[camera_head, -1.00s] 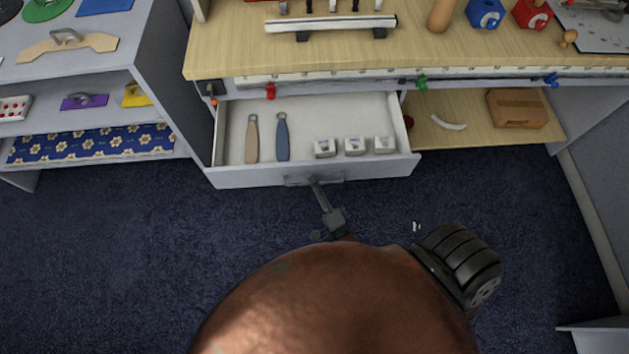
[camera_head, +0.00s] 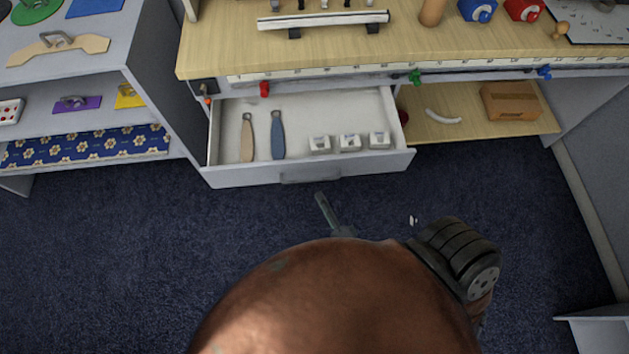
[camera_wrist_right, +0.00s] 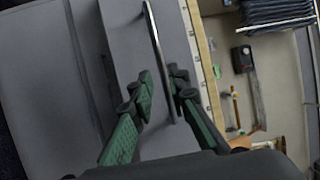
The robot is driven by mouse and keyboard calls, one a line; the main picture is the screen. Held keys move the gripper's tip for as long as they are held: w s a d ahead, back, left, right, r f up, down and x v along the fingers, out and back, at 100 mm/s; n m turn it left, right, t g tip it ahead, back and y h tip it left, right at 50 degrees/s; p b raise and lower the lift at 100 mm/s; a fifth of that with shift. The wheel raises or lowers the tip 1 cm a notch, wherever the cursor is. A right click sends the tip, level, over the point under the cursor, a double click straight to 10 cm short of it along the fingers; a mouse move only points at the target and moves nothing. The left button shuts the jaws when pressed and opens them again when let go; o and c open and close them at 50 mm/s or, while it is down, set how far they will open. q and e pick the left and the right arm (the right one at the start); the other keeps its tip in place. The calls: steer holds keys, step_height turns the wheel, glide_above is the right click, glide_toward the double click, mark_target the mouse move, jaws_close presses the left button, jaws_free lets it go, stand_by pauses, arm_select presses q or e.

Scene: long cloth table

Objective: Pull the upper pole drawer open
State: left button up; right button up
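The upper pole drawer (camera_head: 310,172) is a white drawer under the wooden bench top. It stands pulled out, with its inside showing. Its handle (camera_head: 310,178) is on the front face and also shows in the right wrist view (camera_wrist_right: 156,45) as a thin bar. My right gripper (camera_head: 323,204) is just in front of the drawer, apart from the handle in the head view. In the right wrist view its green-padded fingers (camera_wrist_right: 163,92) are spread, with the handle's end lying beyond and between them. The gripper holds nothing. My left gripper is not in view.
The drawer holds a tan tool (camera_head: 247,138), a blue tool (camera_head: 278,136) and three white blocks (camera_head: 349,142). A lower wooden shelf (camera_head: 460,124) is to the right and a grey shelf unit (camera_head: 100,105) to the left. Dark carpet (camera_head: 110,250) in front is free.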

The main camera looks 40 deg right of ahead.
steer(key=shift+v, duration=2)
steer(key=s+f+n+g+y+p, duration=0.2)
steer(key=s+f+n+g, duration=0.15)
steer(key=f, duration=0.55)
steer(key=s+f+n+g+y+p, duration=0.1)
steer(key=s+f+n+g+p, duration=0.25)
steer(key=f, duration=0.55)
steer(key=s+f+n+g+y, duration=0.25)
steer(key=s+f+n, duration=0.3)
steer(key=f, duration=0.35)
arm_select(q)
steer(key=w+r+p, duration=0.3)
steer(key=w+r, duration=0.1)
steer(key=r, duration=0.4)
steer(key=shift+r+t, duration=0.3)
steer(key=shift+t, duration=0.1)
arm_select(e)
steer(key=s+d+f+n+g, duration=0.2)
steer(key=s+f+g, duration=0.1)
steer(key=s, duration=0.4)
steer(key=s+d+f+n+g+h, duration=0.1)
steer(key=s+d+f+n+g, duration=0.2)
steer(key=s, duration=0.5)
steer(key=s+d+f+n+g+h, duration=0.1)
steer(key=s+d+f+n+g, duration=0.2)
steer(key=s, duration=0.4)
steer(key=shift+s+g, duration=0.2)
steer(key=shift+g, duration=0.25)
